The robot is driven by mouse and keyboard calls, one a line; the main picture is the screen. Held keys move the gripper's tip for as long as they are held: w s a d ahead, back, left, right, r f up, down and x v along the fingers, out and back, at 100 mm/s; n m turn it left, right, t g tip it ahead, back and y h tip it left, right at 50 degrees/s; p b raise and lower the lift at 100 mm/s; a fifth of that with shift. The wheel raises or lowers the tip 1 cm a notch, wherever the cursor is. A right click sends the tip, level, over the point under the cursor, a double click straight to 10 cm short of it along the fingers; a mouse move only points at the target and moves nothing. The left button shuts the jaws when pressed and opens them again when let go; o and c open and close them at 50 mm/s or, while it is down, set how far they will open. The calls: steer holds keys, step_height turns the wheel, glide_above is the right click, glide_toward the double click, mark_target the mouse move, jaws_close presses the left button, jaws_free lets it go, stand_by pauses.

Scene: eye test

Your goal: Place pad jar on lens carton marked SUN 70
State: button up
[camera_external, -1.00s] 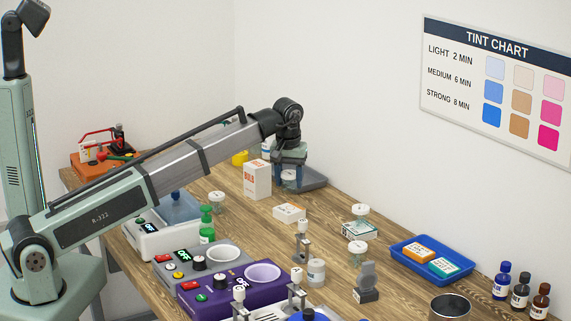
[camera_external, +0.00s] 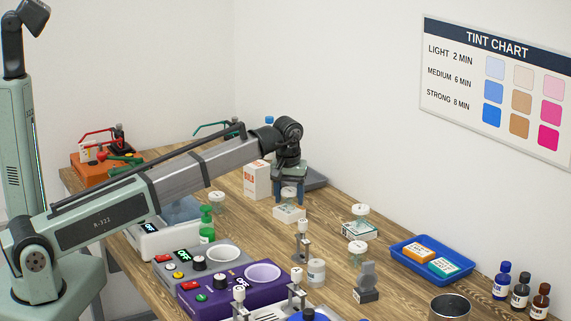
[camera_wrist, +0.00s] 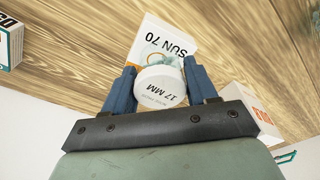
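The pad jar (camera_external: 289,193) has a white lid, marked 17 MM in the wrist view (camera_wrist: 160,88). My gripper (camera_external: 289,190) points down with its two blue fingers on either side of the jar, closed on it; the fingers also show in the wrist view (camera_wrist: 160,85). The lens carton marked SUN 70 (camera_external: 290,215) is a low white box lying flat on the bench directly below the jar. Its printed top shows in the wrist view (camera_wrist: 150,31), partly hidden by the jar. I cannot tell whether the jar's base touches the carton.
A tall white carton (camera_external: 257,180) stands close left of my gripper. Other white-lidded jars stand on the bench (camera_external: 217,199), (camera_external: 358,249) and on another flat carton (camera_external: 360,231). A blue tray (camera_external: 465,275) lies right. Bare wood lies between the cartons.

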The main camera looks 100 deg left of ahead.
mark_target(288, 192)
steer(key=o, duration=0.3)
steer(key=r, duration=0.4)
steer(key=d+r, duration=0.1)
steer(key=r, duration=0.7)
steer(key=shift+d+r, duration=0.15)
steer(key=shift+d, duration=0.05)
